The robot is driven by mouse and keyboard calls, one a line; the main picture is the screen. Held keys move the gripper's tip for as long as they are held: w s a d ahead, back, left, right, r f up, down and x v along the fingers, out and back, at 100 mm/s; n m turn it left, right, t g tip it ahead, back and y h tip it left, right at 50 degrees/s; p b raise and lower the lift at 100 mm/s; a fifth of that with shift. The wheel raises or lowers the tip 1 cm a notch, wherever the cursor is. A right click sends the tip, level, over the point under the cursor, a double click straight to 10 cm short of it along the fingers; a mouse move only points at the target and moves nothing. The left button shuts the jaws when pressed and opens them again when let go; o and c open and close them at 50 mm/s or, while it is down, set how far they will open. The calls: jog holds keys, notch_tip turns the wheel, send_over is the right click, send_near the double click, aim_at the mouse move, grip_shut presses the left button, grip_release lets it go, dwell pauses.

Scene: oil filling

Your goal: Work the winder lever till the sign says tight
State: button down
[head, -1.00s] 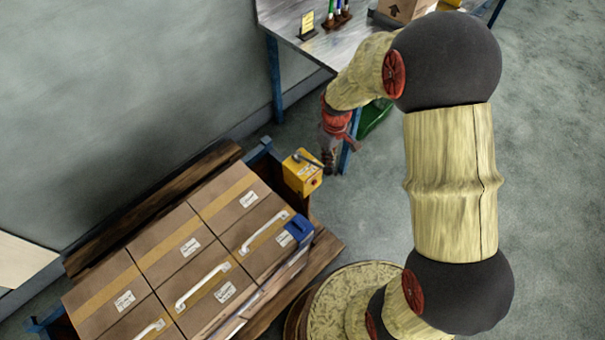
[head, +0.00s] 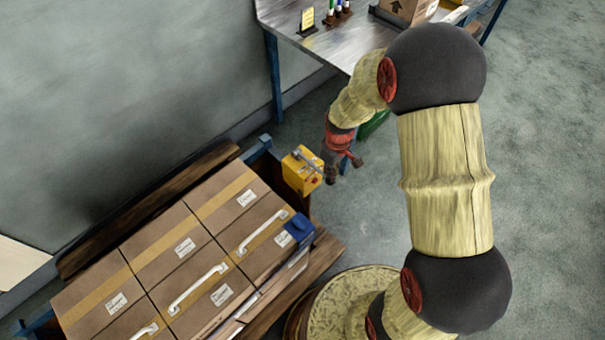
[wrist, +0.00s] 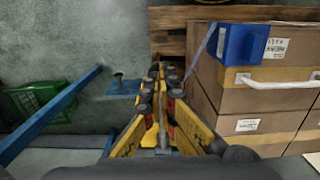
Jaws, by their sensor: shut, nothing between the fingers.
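The winder is a yellow box (head: 302,171) at the pallet's back corner in the head view, with a grey lever (head: 308,158) across its top pointing right. My gripper (head: 331,176) hangs just right of the box, close to the lever's end; I cannot tell whether they touch. In the wrist view the fingers (wrist: 160,85) are together and empty, and they block the view straight ahead. A blue strap (wrist: 205,40) runs up beside the cartons. I cannot make out a sign saying tight; a small yellow card (head: 307,18) stands on the bench, its writing unreadable.
Open floor lies right.

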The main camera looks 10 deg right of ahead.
jog(key=shift+s+f, duration=0.15)
jog(key=shift+f, duration=0.5)
notch_tip(320, 180, up, 14)
jog(key=w+a+p, duration=0.1)
jog(key=p, duration=0.8)
jog(key=shift+w+f, duration=0.25)
jog(key=shift+w, duration=0.1)
